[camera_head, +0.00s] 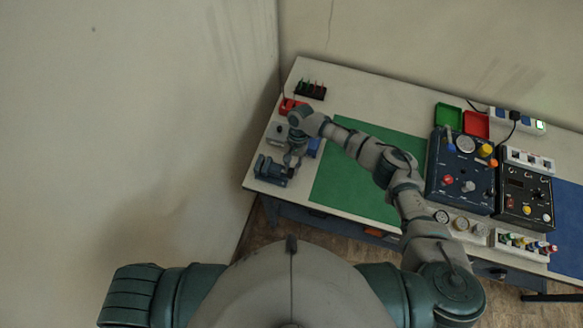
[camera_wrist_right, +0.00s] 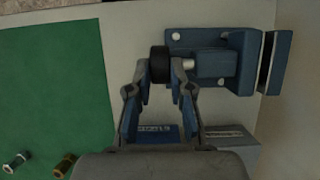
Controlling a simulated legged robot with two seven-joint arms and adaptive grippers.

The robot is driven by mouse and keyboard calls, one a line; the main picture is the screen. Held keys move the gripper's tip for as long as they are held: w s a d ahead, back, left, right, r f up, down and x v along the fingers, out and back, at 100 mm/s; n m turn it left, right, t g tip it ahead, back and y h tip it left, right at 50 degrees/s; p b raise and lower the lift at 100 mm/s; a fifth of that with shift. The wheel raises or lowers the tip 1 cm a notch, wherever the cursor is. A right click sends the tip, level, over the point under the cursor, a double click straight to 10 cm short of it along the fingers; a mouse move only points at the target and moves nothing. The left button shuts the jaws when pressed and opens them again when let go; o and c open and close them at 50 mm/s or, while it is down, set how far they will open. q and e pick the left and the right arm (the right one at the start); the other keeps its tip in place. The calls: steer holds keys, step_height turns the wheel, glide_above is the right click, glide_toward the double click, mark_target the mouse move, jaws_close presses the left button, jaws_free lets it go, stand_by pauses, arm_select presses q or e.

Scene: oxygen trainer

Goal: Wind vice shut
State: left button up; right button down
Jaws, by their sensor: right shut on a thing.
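The blue vice (camera_head: 270,172) is on the left end of the white table, near its front edge. In the right wrist view the vice (camera_wrist_right: 213,63) is at the upper right. Its two jaws are at its right end with a narrow gap between them. A black round knob (camera_wrist_right: 160,64) sits on the steel screw at its left end. My right gripper (camera_wrist_right: 160,85) is shut on this knob, one finger on each side. In the head view my right gripper (camera_head: 294,157) reaches the vice from behind and hides its knob end. My left gripper is out of view.
A green mat (camera_head: 345,185) lies right of the vice, with small metal fittings (camera_wrist_right: 63,165) on it. A black rack (camera_head: 310,90) and a red item (camera_head: 289,106) stand behind. Control boxes (camera_head: 462,172) fill the right. A wall is close on the left.

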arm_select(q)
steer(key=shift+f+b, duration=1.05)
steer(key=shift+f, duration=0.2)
arm_select(e)
steer(key=shift+w+d+f+g+y, duration=0.15)
steer(key=shift+w+g+y, duration=0.15)
steer(key=shift+g, duration=0.6)
steer(key=c, duration=1.3)
jaws_free()
steer(key=v, duration=1.2)
steer(key=shift+w+f, duration=0.15)
steer(key=shift+w, duration=0.05)
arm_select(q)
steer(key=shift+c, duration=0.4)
